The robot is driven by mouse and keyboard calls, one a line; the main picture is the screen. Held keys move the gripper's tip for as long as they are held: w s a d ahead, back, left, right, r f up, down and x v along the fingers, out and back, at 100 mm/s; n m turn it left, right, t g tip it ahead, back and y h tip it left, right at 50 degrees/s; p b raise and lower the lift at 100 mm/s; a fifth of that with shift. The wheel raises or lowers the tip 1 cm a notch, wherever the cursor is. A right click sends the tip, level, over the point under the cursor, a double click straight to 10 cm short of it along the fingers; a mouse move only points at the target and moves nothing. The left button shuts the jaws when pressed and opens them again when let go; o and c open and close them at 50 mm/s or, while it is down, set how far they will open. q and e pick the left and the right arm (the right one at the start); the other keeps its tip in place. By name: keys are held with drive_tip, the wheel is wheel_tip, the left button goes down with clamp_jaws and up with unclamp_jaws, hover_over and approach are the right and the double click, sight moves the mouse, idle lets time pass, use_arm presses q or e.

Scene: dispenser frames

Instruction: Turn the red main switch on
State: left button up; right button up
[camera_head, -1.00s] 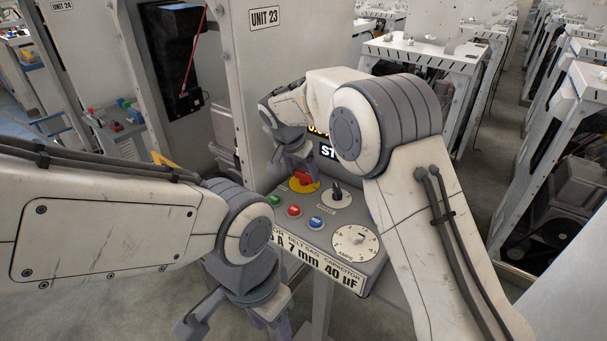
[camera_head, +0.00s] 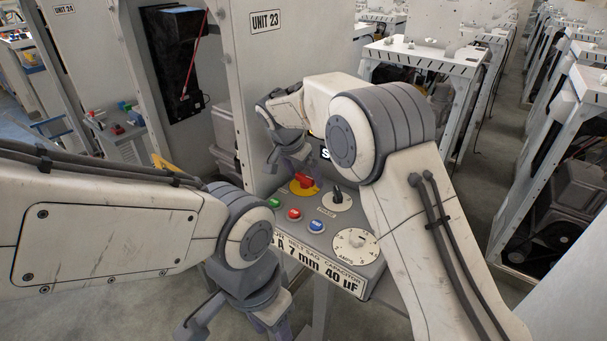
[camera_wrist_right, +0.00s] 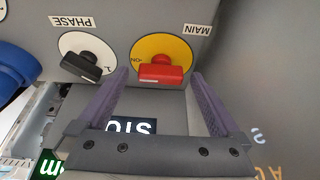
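The red main switch (camera_head: 304,180) sits on a yellow disc on the grey console top. In the right wrist view the switch (camera_wrist_right: 161,73) lies below the MAIN label, and its disc carries a mark that reads ON at the left. My right gripper (camera_head: 289,164) is behind the switch in the head view. In the right wrist view its two purple fingers are apart, with the switch showing between the tips and nothing gripped. I cannot tell whether they touch it. My left gripper (camera_head: 235,323) hangs low in front of the console, its fingers partly cut off.
A black PHASE knob (camera_head: 338,195) stands right of the switch. Green, red and blue buttons (camera_head: 316,226) and a white AMPS dial (camera_head: 355,245) are nearer. The UNIT 23 panel (camera_head: 280,60) rises behind. My right forearm hides most of the display.

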drive_tip(key=b+v, duration=0.1)
drive_tip(key=v, duration=0.9)
drive_tip(key=shift+r, duration=0.25)
drive_tip(key=shift+s+d, duration=0.1)
drive_tip(key=shift+s, duration=0.05)
